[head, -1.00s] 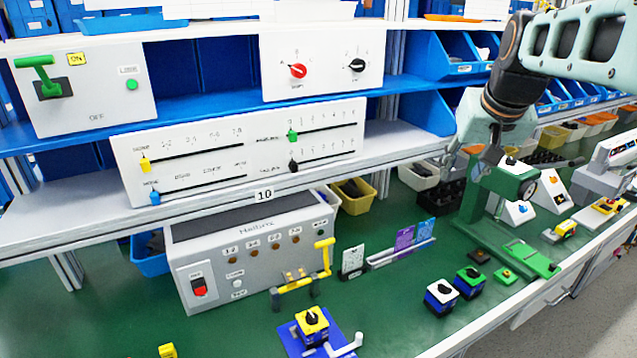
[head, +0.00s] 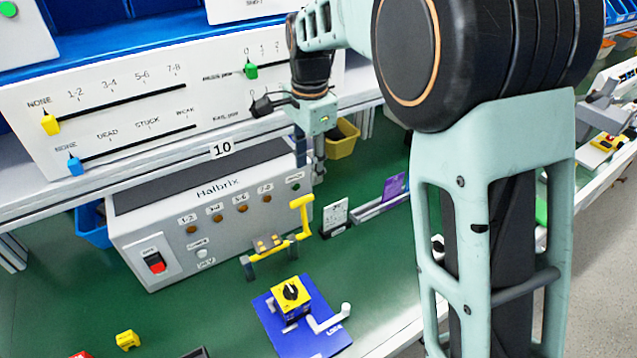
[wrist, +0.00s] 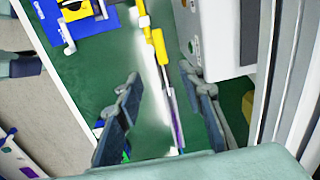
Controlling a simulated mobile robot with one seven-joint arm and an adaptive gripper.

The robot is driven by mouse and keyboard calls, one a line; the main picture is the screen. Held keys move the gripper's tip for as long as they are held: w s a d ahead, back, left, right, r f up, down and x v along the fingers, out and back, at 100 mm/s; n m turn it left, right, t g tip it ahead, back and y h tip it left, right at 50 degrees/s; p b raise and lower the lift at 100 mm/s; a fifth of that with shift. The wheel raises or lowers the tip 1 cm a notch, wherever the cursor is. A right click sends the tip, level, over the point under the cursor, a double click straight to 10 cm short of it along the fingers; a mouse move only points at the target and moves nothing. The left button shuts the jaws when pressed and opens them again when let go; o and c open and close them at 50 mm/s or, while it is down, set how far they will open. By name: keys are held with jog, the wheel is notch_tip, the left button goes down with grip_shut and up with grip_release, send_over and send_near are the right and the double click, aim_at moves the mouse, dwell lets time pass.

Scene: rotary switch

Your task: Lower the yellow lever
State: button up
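The yellow lever (head: 304,217) is at the front right of the grey Halbrix box (head: 150,235). Its right arm stands up, and a lower yellow bar runs along the front of the box. In the wrist view the yellow lever (wrist: 160,48) shows near the top, ahead of the gap between my fingers. My gripper (head: 311,172) points down above and slightly behind the lever's upper end, apart from it in the head view. In the wrist view my gripper (wrist: 160,80) has its two fingers spread wide, with nothing held between them.
A white slider panel (head: 130,110) is on the shelf above the box. A blue plate (head: 305,330) with a yellow-and-black rotary switch (head: 291,294) and white crank (head: 330,318) lies in front. A small card stand (head: 335,216) is right of the lever. My arm hides the right side.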

aim_at(304, 197)
jog(key=shift+a+f, duration=0.5)
jog(key=shift+f, duration=0.15)
jog(key=f, duration=1)
jog(key=shift+w+a+f, duration=0.2)
